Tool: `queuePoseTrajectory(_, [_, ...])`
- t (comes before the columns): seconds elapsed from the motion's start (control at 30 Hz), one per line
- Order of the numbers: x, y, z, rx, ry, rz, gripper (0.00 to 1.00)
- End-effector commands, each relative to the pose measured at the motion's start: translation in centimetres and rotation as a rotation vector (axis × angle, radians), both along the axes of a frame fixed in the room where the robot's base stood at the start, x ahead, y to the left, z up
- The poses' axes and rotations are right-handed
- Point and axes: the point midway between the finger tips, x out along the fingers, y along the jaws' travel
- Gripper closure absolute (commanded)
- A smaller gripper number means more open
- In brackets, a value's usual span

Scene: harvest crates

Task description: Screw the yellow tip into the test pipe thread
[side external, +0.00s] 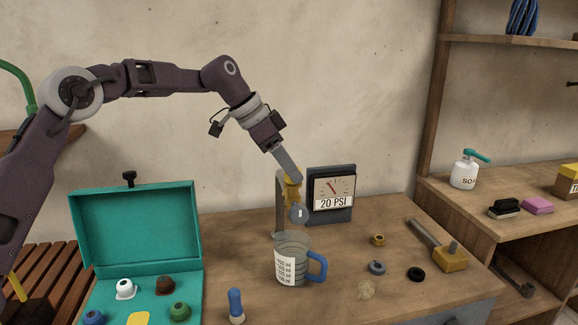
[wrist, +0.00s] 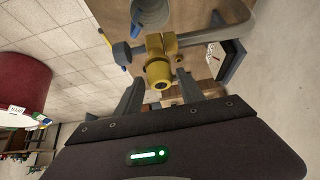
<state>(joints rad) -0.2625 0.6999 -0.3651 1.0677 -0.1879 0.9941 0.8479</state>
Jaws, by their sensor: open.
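My gripper (side external: 296,178) points down at the test pipe (side external: 279,203), just above its yellow-brass end (side external: 292,190). In the wrist view my gripper (wrist: 160,80) is open, its fingers apart on either side of a yellow round piece with a dark hole (wrist: 158,72). This piece sits against the brass fitting; I cannot tell whether it is the yellow tip or part of the fitting, or how far any thread is engaged. A grey-blue round knob (side external: 299,214) sits beside the fitting. A flat yellow patch (side external: 138,318) shows in the case, cut by the frame edge.
The open teal case (side external: 136,232) holds white, brown, blue and green tips. A measuring jug (side external: 290,262) stands below the pipe. A gauge reading 20 PSI (side external: 332,190) stands behind.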

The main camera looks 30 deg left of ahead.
Motion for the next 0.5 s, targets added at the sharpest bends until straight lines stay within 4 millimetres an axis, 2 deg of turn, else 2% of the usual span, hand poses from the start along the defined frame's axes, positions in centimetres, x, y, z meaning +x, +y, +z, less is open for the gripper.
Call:
queuePoseTrajectory(0.17, [0.03, 0.04, -0.04, 0.0, 0.0, 0.006, 0.54])
queuePoseTrajectory(0.3, [-0.12, -0.12, -0.02, 0.003, 0.0, 0.135, 0.54])
queuePoseTrajectory(0.5, [-0.06, -0.07, -0.04, 0.0, 0.001, 0.155, 0.54])
